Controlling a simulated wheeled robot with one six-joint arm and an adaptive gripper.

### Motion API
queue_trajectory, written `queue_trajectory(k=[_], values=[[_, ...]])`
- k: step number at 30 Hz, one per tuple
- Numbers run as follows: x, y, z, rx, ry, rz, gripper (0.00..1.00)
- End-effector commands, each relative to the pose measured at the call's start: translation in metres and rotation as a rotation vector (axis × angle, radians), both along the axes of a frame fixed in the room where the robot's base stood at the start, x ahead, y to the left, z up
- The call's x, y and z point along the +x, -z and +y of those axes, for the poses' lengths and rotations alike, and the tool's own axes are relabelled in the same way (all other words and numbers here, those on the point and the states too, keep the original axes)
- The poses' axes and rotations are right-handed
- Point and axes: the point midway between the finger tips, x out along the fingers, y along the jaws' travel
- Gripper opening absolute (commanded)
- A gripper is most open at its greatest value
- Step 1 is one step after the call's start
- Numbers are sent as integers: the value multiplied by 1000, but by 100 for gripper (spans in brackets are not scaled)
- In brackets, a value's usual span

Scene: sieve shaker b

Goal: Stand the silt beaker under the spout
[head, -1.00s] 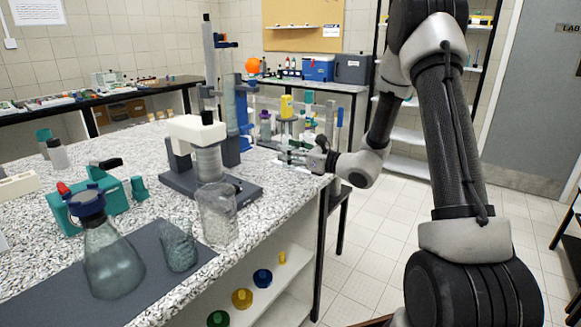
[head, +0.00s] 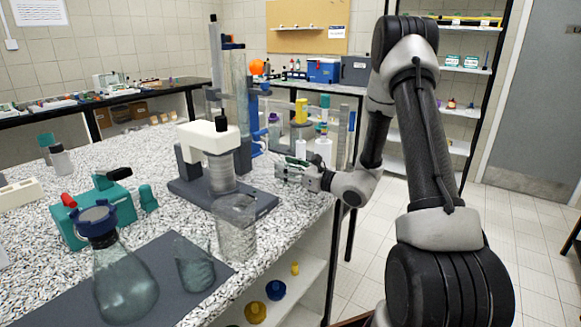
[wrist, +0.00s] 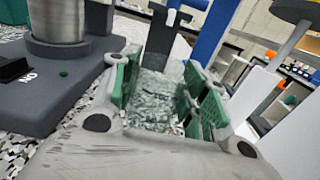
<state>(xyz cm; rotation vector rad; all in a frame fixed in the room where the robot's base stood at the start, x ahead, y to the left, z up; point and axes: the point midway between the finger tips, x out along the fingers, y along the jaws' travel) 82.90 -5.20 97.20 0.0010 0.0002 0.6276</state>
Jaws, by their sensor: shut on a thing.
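My gripper (head: 288,169) is at the right edge of the speckled bench, just right of the sieve shaker. In the wrist view its green-padded fingers (wrist: 172,98) are closed around a clear, see-through glass vessel (wrist: 155,92). Its contents and label cannot be made out. The sieve shaker has a white head (head: 208,137), a metal cylinder (head: 222,172) and a dark grey base (head: 258,203). The cylinder (wrist: 58,20) and base (wrist: 40,95) show left of the fingers in the wrist view. I cannot make out a spout clearly.
A clear beaker (head: 236,230) stands in front of the shaker. A smaller glass (head: 194,268) and a blue-collared flask (head: 124,285) stand on a dark mat (head: 60,310). Tall columns (head: 238,95) rise behind the shaker. Several bottles stand behind my gripper.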

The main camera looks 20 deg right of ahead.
Motion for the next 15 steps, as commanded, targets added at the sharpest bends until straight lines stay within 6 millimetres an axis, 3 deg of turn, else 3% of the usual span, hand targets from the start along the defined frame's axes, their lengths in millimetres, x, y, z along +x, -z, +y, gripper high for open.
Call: queue_trajectory(k=[15], values=[[36, 8, 27, -2, -2, -3, 20]])
